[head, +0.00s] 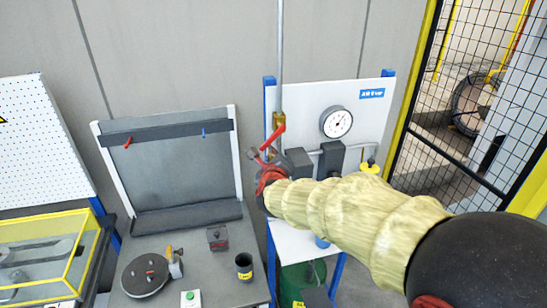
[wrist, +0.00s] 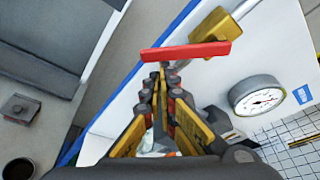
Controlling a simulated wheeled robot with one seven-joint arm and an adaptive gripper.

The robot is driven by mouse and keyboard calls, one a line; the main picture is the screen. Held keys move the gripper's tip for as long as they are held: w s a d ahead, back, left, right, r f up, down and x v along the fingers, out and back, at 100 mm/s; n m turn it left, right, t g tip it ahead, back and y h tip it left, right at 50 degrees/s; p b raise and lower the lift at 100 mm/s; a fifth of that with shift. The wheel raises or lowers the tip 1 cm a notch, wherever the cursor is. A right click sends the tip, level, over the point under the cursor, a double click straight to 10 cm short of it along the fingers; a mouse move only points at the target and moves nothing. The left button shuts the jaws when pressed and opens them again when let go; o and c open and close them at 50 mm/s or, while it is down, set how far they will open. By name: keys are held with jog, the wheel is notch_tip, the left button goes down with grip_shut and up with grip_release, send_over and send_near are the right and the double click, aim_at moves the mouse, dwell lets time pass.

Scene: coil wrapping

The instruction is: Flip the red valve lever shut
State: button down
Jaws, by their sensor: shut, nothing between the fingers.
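The red valve lever (head: 272,138) sits on a brass valve (head: 278,119) on the vertical pipe at the left of the white panel. It slants down to the left, across the pipe. In the wrist view the lever (wrist: 186,52) lies across the top middle, with the brass valve body (wrist: 222,30) behind its right end. My gripper (wrist: 160,72) is shut and empty, its fingertips just below the lever in that view. I cannot tell whether they touch it. In the head view my gripper (head: 266,160) is just under the lever, and my sleeved arm hides the panel's lower part.
A round pressure gauge (head: 336,121) and grey boxes are on the panel, right of the valve. A yellow knob (head: 370,168) is farther right. A mesh fence (head: 480,85) stands at the right. A bench with a black cup (head: 244,266) is at lower left.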

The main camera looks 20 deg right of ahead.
aim_at(262, 146)
jog(key=shift+a+r+m+b, duration=0.1)
jog(key=shift+a+m+b, duration=0.2)
jog(key=shift+b, duration=0.2)
jog(key=a+m+b, duration=0.1)
jog(key=r+m+y+b, duration=0.1)
jog(key=b, duration=0.1)
jog(key=shift+a+r+g+y, duration=0.2)
jog(key=shift+a+g+y, duration=0.1)
jog(key=shift+a, duration=0.05)
jog(key=shift+a+r+m+y+b, duration=0.25)
jog(key=shift+r+m+y, duration=0.1)
jog(key=shift+r+m, duration=0.2)
jog(key=shift+a+r+m+y+b, duration=0.15)
jog(key=shift+a+r+m+y, duration=0.2)
jog(key=shift+m, duration=0.3)
jog(key=shift+a+r, duration=0.15)
jog(key=shift+r, duration=0.35)
